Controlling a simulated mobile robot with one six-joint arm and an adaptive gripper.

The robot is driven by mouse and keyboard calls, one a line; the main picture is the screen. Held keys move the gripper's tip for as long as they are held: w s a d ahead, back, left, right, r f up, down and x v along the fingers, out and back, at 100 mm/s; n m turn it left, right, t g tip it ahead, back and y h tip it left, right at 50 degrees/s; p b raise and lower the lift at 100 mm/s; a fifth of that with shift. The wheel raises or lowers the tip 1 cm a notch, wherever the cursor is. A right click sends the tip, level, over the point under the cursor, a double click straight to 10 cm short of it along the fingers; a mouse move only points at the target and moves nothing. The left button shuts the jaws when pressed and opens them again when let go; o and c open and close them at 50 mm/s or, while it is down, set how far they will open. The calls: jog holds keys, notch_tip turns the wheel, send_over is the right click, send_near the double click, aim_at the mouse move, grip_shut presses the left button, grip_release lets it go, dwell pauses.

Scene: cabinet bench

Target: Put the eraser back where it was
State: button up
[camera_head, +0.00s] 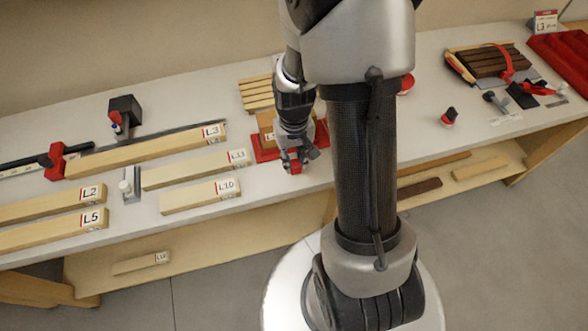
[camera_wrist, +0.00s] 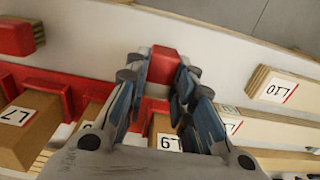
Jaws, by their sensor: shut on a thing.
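My gripper (camera_head: 293,160) is low over the front part of the bench. It is shut on a small red block, probably the eraser (camera_wrist: 164,62), which sits between the fingertips in the wrist view. In the head view the red block (camera_head: 296,167) shows just under the fingers. I cannot tell whether it touches the bench. A red holder (camera_head: 262,154) lies beside and behind the gripper, partly hidden by it. The holder (camera_wrist: 60,85) also shows in the wrist view, with wooden blocks marked L7 (camera_wrist: 28,125) and L9 (camera_wrist: 165,140) by it.
Boards L10 (camera_head: 200,196), L11 (camera_head: 195,168) and L3 (camera_head: 145,150) lie to the left. Slats (camera_head: 257,95) lie behind the gripper. A dark wood stack (camera_head: 490,62) and red tray (camera_head: 560,58) are at the far right.

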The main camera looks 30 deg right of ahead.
aim_at(294, 168)
jog(key=shift+f+b, duration=0.6)
jog(key=shift+f, duration=1.65)
jog(key=shift+f, duration=0.15)
jog(key=o, duration=0.9)
jog(key=shift+o, duration=0.2)
